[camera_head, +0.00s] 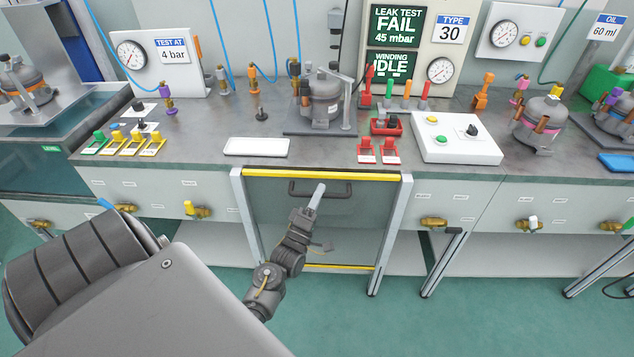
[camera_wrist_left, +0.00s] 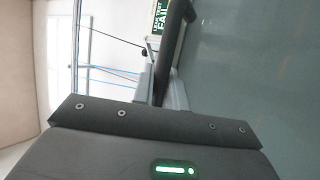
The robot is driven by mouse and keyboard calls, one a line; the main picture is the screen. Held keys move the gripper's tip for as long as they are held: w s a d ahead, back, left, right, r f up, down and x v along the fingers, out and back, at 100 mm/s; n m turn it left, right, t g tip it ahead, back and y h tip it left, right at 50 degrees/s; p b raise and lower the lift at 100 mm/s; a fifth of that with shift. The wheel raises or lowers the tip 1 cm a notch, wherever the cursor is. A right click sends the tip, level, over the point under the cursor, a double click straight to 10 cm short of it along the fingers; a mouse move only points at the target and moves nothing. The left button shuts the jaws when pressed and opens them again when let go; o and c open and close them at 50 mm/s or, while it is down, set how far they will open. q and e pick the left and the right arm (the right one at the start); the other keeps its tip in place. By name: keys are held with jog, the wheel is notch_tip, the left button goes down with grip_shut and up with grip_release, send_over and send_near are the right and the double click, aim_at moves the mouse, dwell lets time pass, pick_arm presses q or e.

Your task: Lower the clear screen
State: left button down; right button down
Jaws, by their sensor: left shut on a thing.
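The clear screen (camera_head: 352,225) hangs between two silver posts at the front of the bench, with a yellow strip along its top and another yellow strip near the floor. Its top strip is about level with the bench's front edge. A dark bar handle (camera_head: 300,188) sits just below the top strip. My left gripper (camera_head: 318,191) is shut on the handle, near its middle. In the left wrist view, a dark bar (camera_wrist_left: 178,30) that looks like the handle stands in front of the grey-green pane (camera_wrist_left: 250,70). My right gripper is not in view.
Behind the screen, a compressor (camera_head: 322,98) stands on the bench in a dark fixture. A white tray (camera_head: 256,147) and red clips (camera_head: 378,151) lie near the front edge. A white control box (camera_head: 455,140) is to the right. The leak test display (camera_head: 397,25) reads FAIL.

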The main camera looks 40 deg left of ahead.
pick_arm(q)
jog(key=shift+r, duration=0.1)
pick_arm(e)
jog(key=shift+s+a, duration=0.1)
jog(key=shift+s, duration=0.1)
pick_arm(q)
jog(key=c, duration=1.8)
grip_release()
jog(key=o, duration=0.4)
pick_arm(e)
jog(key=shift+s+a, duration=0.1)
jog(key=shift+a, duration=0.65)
